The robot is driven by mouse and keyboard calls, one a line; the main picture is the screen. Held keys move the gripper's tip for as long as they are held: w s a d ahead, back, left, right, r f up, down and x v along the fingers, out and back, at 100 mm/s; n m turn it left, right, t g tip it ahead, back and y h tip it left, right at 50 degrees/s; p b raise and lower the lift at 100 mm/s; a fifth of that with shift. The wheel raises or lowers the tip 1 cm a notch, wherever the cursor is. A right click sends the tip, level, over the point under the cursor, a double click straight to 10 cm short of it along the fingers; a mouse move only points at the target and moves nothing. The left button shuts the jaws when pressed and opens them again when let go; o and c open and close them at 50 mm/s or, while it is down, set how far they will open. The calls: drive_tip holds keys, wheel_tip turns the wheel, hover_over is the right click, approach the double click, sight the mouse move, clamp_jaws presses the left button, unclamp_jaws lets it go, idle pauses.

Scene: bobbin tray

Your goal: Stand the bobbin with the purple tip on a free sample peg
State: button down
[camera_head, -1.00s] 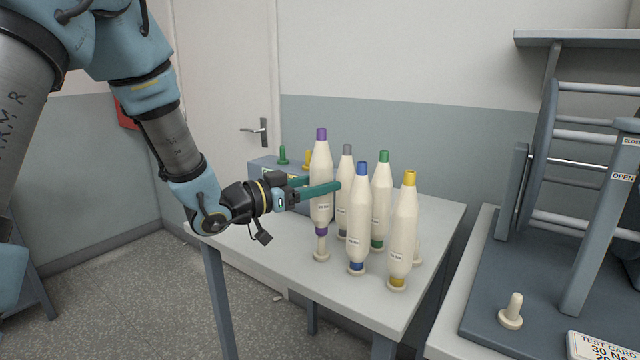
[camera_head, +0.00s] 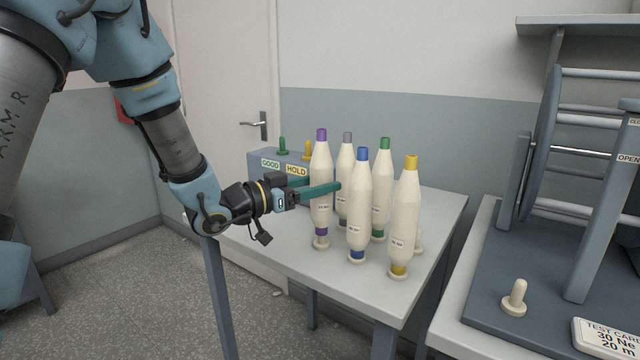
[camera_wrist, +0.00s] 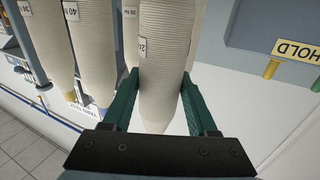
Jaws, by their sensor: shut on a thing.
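The bobbin with the purple tip (camera_head: 320,163) is upright, a cream cone with a purple band low down. My gripper (camera_head: 322,187) is shut on its middle from the left, one green finger in front, the other partly hidden behind. Its lower end is over a cream peg base (camera_head: 321,244) on the table; I cannot tell if it is fully seated. In the wrist view the bobbin (camera_wrist: 162,45) sits between both fingers. A bare cream peg (camera_head: 515,297) stands on the grey-blue stand at right. Another cream peg (camera_head: 419,243) is mostly hidden behind the yellow-tipped bobbin.
Blue (camera_head: 358,210), yellow (camera_head: 404,220), green (camera_head: 381,195) and grey-tipped (camera_head: 344,175) bobbins stand close to the right. A box marked GOOD and HOLD (camera_head: 262,184) with coloured pegs is behind. The table's (camera_head: 275,240) left front is clear.

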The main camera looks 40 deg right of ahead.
drive_tip(key=shift+f+b, duration=0.85)
drive_tip(key=shift+f, duration=0.3)
drive_tip(key=shift+c, duration=0.5)
unclamp_jaws()
drive_tip(key=shift+a, duration=0.1)
drive_tip(key=w+a+b, duration=0.1)
drive_tip(key=a+b, duration=0.1)
drive_tip(key=a, duration=0.8)
drive_tip(key=shift+w+a, duration=0.15)
drive_tip(key=shift+a, duration=0.15)
drive_tip(key=shift+w, duration=0.1)
